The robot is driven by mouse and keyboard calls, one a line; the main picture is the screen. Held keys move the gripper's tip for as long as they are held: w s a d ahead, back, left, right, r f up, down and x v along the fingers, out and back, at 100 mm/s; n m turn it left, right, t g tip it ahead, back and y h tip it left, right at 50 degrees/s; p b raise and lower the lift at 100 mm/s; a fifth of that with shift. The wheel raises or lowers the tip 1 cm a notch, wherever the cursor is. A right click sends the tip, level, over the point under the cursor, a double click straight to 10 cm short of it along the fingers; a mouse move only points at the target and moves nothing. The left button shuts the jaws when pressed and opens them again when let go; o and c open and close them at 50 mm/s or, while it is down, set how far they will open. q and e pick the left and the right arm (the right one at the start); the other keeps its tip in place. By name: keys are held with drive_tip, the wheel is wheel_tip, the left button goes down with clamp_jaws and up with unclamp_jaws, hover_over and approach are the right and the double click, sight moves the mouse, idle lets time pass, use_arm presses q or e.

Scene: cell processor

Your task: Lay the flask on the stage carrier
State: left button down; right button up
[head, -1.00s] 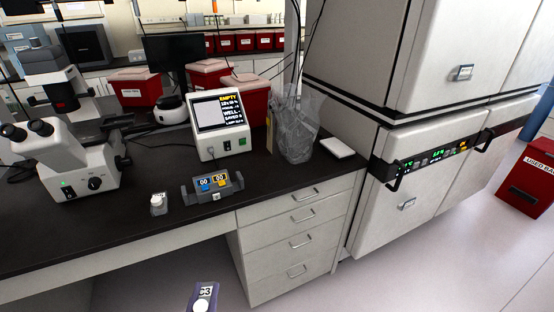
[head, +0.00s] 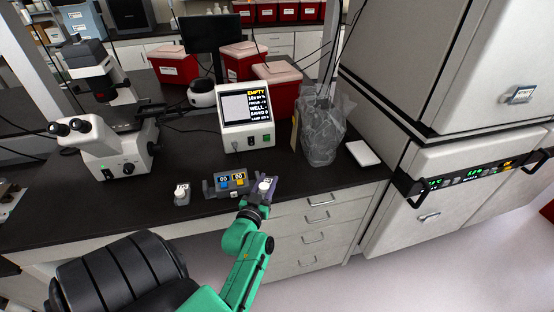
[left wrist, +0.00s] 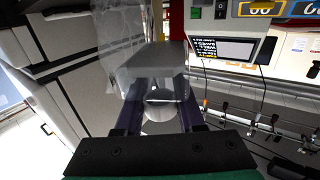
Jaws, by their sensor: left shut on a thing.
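My left gripper (head: 263,188) is over the front of the black bench, just right of the small two-display counter. It is shut on the flask (head: 265,184), whose pale top shows between the purple fingers. In the left wrist view the clear, greyish flask (left wrist: 158,75) sits between the fingers (left wrist: 160,103), and its outline is hard to separate from the clear bag behind. The microscope (head: 112,145) stands at the left of the bench. I cannot clearly pick out the stage carrier. My right gripper is not in view.
Behind are a screen device (head: 233,143) and red bins (head: 277,95). A clear bag (head: 320,130) and a white slab (head: 362,153) are to the right.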

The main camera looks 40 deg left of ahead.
sight(280, 179)
use_arm(q)
drive_tip(key=w+a+f+b, duration=0.1)
drive_tip(key=w+f+b, duration=0.1)
drive_tip(key=w+b, duration=0.2)
drive_tip(key=w+a+f+b, duration=0.2)
drive_tip(key=w+f+b, duration=0.1)
drive_tip(key=w+b, duration=0.1)
drive_tip(key=w+a+f+b, duration=0.2)
drive_tip(key=w+f+b, duration=0.1)
drive_tip(key=w+b, duration=0.1)
drive_tip(key=shift+f+b, duration=0.15)
drive_tip(key=shift+b, duration=0.35)
drive_tip(key=shift+w, duration=0.25)
drive_tip(key=shift+s, duration=0.1)
drive_tip(key=c, duration=0.5)
unclamp_jaws()
